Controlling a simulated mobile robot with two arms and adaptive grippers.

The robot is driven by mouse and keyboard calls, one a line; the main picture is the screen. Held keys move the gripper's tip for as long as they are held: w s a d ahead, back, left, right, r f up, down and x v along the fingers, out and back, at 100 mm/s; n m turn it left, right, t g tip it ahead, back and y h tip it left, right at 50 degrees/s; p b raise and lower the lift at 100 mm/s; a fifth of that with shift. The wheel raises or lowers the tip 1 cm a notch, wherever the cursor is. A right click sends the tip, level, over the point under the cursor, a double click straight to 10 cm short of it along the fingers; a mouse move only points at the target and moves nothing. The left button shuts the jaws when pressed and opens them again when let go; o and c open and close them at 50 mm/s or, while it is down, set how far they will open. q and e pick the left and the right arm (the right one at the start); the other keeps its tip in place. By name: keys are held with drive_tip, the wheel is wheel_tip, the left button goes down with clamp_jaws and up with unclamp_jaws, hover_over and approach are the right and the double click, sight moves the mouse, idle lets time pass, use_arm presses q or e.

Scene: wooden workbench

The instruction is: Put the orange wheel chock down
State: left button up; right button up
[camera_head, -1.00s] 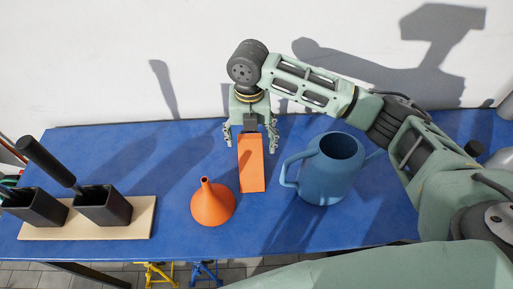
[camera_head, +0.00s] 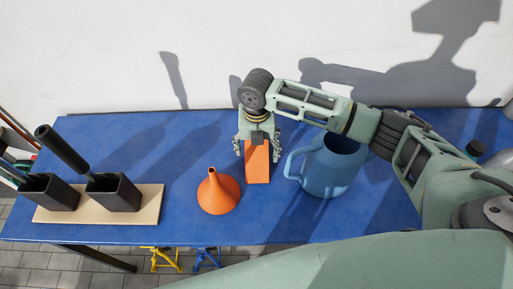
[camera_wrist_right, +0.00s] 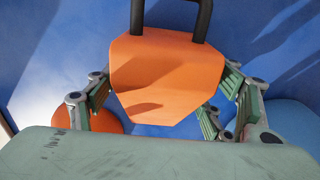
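The orange wheel chock (camera_head: 257,165) lies on the blue bench, between the funnel and the blue jug, with its orange face toward me. In the right wrist view the chock (camera_wrist_right: 165,80) fills the middle, its black handle at the top edge. My right gripper (camera_head: 257,152) is open above the chock's far end. Its fingers stand on either side of the chock, close to it. In the right wrist view the right gripper (camera_wrist_right: 165,92) also straddles it; whether a finger touches is hard to tell. My left gripper is out of view.
An orange funnel (camera_head: 218,193) stands just left of the chock. A blue jug (camera_head: 330,172) stands close on the right, partly behind my right arm. A wooden board (camera_head: 152,207) with two black holders (camera_head: 113,192) (camera_head: 48,193) is at the left. The blue bench (camera_head: 160,155) is clear between.

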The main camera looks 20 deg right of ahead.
drive_tip(key=c, duration=1.6)
